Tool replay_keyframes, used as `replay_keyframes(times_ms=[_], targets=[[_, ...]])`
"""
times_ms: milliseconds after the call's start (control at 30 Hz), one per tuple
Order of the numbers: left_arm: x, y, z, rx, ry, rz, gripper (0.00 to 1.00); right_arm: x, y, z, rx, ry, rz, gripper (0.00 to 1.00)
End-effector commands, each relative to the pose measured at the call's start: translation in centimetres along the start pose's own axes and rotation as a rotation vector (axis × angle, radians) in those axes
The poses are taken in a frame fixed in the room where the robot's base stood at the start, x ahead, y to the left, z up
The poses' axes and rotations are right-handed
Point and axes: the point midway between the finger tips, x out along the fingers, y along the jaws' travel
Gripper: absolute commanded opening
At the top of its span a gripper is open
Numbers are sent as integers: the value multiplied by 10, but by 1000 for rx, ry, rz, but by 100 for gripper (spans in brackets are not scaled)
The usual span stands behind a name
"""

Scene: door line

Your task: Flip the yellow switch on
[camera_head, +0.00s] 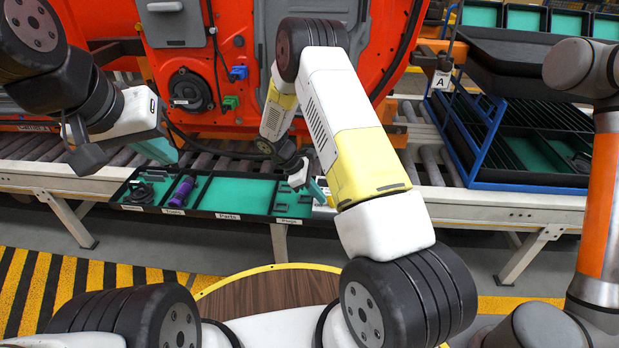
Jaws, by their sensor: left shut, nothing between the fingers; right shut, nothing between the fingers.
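I cannot make out a yellow switch for sure. A small yellow bit (331,200) shows at the right end of the parts tray, partly hidden by my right arm, and I cannot tell what it is. My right gripper (314,188) is shut and empty, pointing down over the tray's right end. My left gripper (160,152) is shut and empty, at the left above the tray's back edge, in front of the orange door (280,110). Whether either gripper touches anything is unclear.
The black tray (228,216) with teal compartments holds a purple cylinder (182,191) and a black coiled part (139,194). It lies at the roller conveyor (445,205). The door carries blue (238,73) and green (230,102) connectors. A blue-framed rack (463,150) stands right.

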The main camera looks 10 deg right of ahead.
Motion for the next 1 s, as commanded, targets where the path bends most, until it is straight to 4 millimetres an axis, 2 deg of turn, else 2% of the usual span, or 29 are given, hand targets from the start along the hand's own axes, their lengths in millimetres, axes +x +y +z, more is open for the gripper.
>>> replay_keyframes(times_ms=[367,867,1000], targets=[[0,0,0,0,0,0,0,-1,0,12,5,137,-2,0],[0,0,0,0,0,0,0,5,0,42,9,573,-2,0],[0,0,0,0,0,0,0,4,0,40,-1,572,1,0]])
